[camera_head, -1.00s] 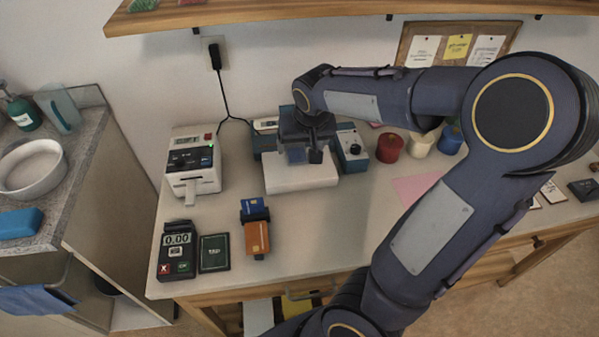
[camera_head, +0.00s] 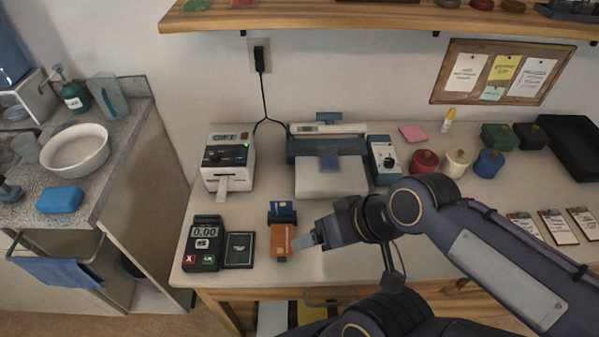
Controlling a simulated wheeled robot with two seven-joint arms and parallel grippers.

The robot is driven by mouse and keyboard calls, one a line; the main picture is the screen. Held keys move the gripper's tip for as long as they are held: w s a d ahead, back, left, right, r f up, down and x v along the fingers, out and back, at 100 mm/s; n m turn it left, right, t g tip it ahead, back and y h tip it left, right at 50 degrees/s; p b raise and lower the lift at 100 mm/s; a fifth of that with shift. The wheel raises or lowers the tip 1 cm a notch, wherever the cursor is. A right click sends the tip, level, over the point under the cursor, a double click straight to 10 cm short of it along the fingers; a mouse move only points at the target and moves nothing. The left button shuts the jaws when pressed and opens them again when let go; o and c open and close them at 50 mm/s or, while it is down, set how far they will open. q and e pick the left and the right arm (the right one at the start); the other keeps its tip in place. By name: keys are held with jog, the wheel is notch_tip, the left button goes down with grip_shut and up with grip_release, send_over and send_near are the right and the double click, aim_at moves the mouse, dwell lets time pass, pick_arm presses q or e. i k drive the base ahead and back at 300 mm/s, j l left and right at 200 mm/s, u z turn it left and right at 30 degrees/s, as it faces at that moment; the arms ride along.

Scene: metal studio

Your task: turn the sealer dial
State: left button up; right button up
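The sealer (camera_head: 331,178) is a blue and white machine at the back middle of the counter, with a raised blue bar behind its white bed. A box with a blue top and pale front stands at its right end and carries a round dark dial (camera_head: 388,159). The dial's exact setting is too small to read. My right gripper (camera_head: 300,242) is in front of the sealer, beside the orange card on its holder and well away from the dial. Its fingertips point left, and their gap cannot be made out. My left gripper is not in view.
A label printer (camera_head: 228,162) stands left of the sealer. A card terminal (camera_head: 203,243), a dark green pad (camera_head: 239,250) and the card holder (camera_head: 282,213) are at the front left. Red, cream and blue lidded pots (camera_head: 457,162) stand right of the dial.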

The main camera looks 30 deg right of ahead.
aim_at(388, 162)
jog(key=z, duration=1.45)
